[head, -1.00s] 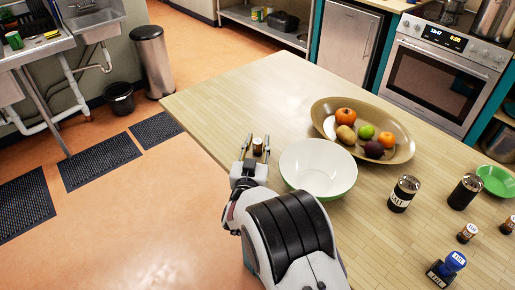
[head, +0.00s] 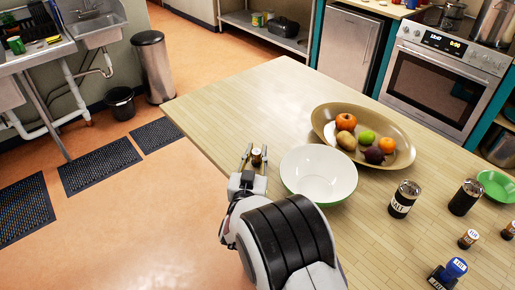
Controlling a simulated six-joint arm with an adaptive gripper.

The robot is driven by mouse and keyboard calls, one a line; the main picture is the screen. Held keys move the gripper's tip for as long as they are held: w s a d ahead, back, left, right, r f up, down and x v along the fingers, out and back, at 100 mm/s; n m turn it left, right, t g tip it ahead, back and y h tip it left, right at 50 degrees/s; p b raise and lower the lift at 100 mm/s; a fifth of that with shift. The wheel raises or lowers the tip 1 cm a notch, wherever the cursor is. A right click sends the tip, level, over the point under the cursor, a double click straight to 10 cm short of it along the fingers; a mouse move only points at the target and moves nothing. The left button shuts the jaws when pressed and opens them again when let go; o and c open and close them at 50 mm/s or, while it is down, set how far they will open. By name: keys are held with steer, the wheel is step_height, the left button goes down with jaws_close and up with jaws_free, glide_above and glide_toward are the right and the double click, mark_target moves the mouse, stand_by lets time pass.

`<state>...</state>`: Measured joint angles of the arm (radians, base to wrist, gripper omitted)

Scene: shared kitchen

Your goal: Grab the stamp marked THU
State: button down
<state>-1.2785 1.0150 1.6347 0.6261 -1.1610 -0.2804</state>
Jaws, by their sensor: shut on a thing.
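A small dark stamp (head: 257,157) with a brown band is between the fingers of my gripper (head: 255,155), which is shut on it at the table's left edge, beside the white bowl. Any marking on this stamp is too small to read. Two similar small stamps with pale labelled tops stand at the right, one nearer (head: 468,239) and one by the picture's edge (head: 509,231). A blue-topped stamp (head: 455,268) with a dark base and a pale label stands at the lower right. I cannot make out THU on any of them for sure.
A white bowl (head: 318,174) with a green outside stands just right of my gripper. Behind it is an oval fruit dish (head: 402,150). A salt shaker (head: 403,199), a second dark shaker (head: 465,197) and a green dish (head: 496,184) stand right. The table's far left is clear.

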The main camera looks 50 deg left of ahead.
steer(key=v, duration=2.9)
steer(key=shift+s+d, duration=0.1)
steer(key=shift+s, duration=0.05)
